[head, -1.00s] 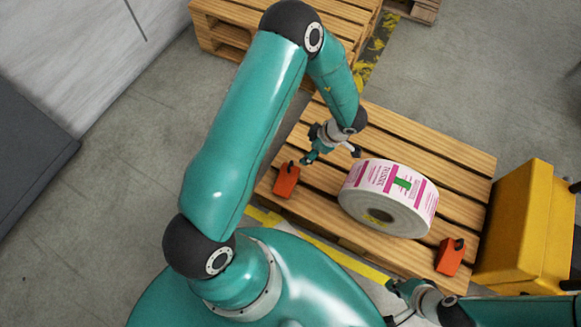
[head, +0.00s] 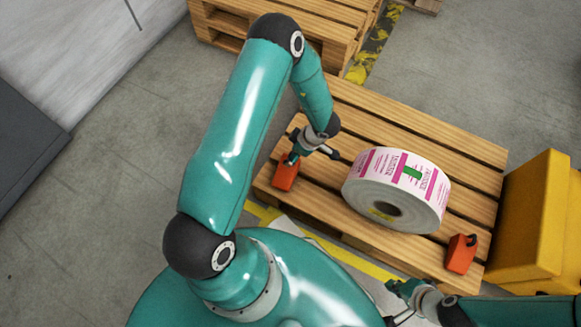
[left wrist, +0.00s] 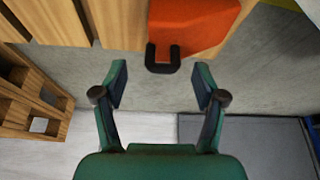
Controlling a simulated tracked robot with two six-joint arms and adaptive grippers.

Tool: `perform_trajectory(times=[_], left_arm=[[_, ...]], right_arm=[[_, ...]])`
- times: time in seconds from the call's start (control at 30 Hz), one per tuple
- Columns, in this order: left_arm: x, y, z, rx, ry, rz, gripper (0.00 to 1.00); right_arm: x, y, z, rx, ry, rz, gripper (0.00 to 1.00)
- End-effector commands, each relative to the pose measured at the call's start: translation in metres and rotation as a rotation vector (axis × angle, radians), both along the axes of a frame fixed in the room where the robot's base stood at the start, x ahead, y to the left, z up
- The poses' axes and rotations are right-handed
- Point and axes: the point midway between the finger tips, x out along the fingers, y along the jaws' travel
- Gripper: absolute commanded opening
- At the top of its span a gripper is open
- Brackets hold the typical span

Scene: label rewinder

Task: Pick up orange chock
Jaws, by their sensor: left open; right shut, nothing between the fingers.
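One orange chock (head: 285,177) with a dark handle sits at the left front of the wooden pallet (head: 400,115). In the left wrist view the chock (left wrist: 190,25) and its black handle loop (left wrist: 163,58) lie ahead of and between the open fingers. My left gripper (head: 312,147) is open by the top of this chock; it also shows in the left wrist view (left wrist: 160,87), fingers apart and empty. A second orange chock (head: 461,254) sits at the right front of the pallet. My right gripper (head: 398,303) is shut and empty at the lower right, off the pallet.
A large label roll (head: 398,190) lies on the pallet between the chocks. A yellow block (head: 530,220) stands right of the pallet. Another wooden pallet stack (head: 245,35) stands at the back. Grey floor lies open at left.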

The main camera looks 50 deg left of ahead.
Motion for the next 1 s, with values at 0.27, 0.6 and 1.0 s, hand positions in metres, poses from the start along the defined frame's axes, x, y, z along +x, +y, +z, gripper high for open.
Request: perform_trajectory(times=[0.27,0.6,1.0], left_arm=[[-0.0029,0.0073,-0.0198,0.000,-0.001,0.000,0.71],[-0.0025,0.0068,-0.0191,0.000,0.000,-0.002,0.34],[-0.0017,0.0069,-0.0187,0.002,-0.001,-0.003,0.00]], right_arm=[[-0.0001,0.0000,-0.0123,0.000,0.000,0.000,0.00],[0.0000,0.0000,-0.0119,0.000,0.000,0.000,0.00],[0.0000,-0.0001,-0.0119,0.000,0.000,0.000,0.00]])
